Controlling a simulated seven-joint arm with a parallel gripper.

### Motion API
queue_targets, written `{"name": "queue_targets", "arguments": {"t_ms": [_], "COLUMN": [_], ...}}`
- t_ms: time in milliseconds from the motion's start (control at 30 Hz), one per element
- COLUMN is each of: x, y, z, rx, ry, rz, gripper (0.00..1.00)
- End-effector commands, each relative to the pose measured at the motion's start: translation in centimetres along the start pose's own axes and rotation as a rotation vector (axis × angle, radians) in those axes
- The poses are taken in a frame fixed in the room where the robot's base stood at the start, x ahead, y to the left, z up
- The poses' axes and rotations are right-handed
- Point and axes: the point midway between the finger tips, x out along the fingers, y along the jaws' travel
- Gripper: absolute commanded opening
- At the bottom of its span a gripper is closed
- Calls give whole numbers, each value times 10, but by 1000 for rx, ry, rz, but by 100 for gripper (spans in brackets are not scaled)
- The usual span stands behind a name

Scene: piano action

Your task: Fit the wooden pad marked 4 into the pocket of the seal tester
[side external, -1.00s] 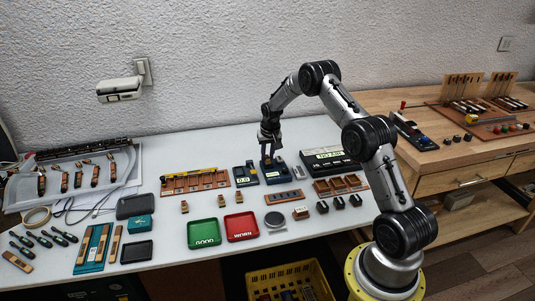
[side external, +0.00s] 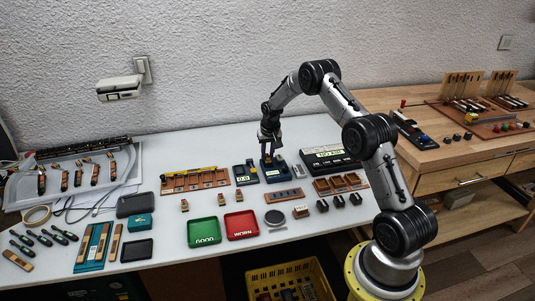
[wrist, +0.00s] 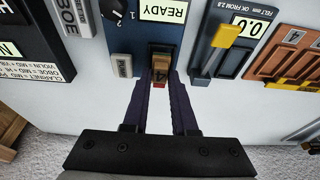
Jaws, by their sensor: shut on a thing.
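The wooden pad marked 4 (wrist: 160,66) is between the two dark fingers of my gripper (wrist: 160,86), which is shut on it in the wrist view. The blue seal tester (wrist: 125,40) lies behind the pad and has a lit READY display. The pad is over the front of the tester, in line with a dark slot-like area. I cannot tell whether it is seated in the pocket or just above it. In the side external view my gripper (side external: 270,150) points down at the tester (side external: 274,174), and the pad is too small to make out.
The felt gauge (wrist: 222,52) with a yellow slider stands close beside the tester. A small grey block (wrist: 76,16) and a black display box (side external: 329,158) are on its other side. A wooden slotted strip (side external: 285,196) lies in front. Green (side external: 204,244) and red (side external: 241,236) trays are nearer.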

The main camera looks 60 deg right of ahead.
Motion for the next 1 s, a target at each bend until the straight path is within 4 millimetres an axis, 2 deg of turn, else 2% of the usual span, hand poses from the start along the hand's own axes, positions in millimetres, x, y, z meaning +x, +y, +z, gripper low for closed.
{"name": "queue_targets", "arguments": {"t_ms": [1000], "x": [5], "y": [0], "z": [1], "rx": [0], "ry": [1], "rz": [0], "gripper": [0]}}
